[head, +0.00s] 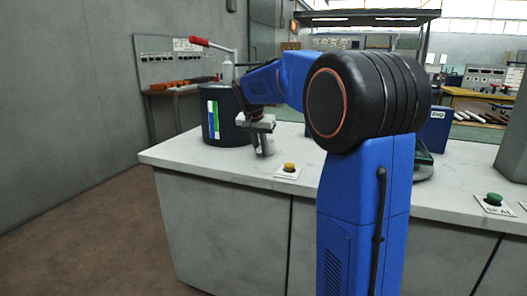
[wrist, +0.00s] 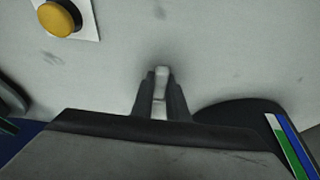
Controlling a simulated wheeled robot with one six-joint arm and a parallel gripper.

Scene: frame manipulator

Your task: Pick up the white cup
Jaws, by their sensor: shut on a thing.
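My gripper (wrist: 161,98) is in the lower middle of the wrist view, its two dark fingers pointing at the worktop. A small white thing, apparently the white cup (wrist: 162,74), is between the fingertips, and the fingers are shut on it. Much of it is hidden by the fingers. In the head view my gripper (head: 264,146) points down close to the worktop, in front of a dark round container. The cup cannot be made out there. I cannot tell whether it touches the worktop.
A yellow button (head: 289,167) is nearby, also in the wrist view (wrist: 58,18). A green button (head: 494,199) is far right.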

